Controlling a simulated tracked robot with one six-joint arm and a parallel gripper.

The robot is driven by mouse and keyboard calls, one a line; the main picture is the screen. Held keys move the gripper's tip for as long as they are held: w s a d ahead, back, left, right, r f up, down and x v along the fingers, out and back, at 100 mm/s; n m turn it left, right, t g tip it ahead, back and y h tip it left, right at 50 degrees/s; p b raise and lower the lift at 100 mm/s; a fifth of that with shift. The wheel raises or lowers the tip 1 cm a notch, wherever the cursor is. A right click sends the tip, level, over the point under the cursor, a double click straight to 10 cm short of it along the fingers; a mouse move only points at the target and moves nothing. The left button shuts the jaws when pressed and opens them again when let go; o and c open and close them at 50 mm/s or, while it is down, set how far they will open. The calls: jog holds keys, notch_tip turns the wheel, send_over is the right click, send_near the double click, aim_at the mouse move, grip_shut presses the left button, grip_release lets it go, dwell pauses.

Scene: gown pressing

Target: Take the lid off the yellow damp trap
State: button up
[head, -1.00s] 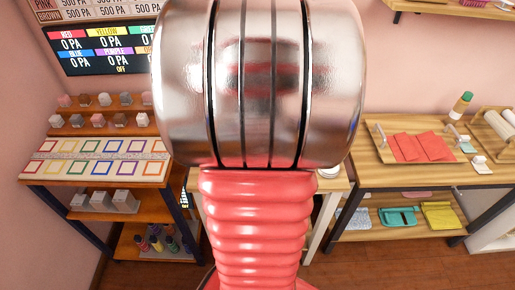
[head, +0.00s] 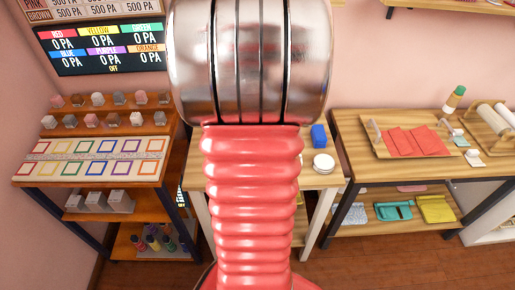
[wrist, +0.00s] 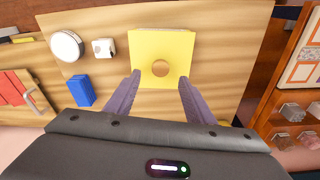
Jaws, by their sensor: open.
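The yellow damp trap (wrist: 145,47) shows in the wrist view as a square yellow top on a wooden table. A round brown spot (wrist: 160,68) marks its middle; I cannot tell whether it is a knob or a hole. My gripper (wrist: 160,76) is open, its two grey-purple fingers apart at the near left and right sides of the yellow square. Nothing is held between them. Whether the fingers touch the trap is unclear. In the head view my arm hides the trap.
On the same table are a blue block (wrist: 81,90), a round white dish (wrist: 66,45) and a small white block (wrist: 103,48). A tray with red cloths (head: 412,140) stands on the right table. A shelf with colored squares (head: 90,160) stands left.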

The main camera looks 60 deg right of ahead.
jog(key=shift+f, duration=0.1)
jog(key=shift+w+d+f, duration=0.15)
jog(key=shift+f, duration=2.35)
jog(key=shift+c, duration=0.5)
grip_shut()
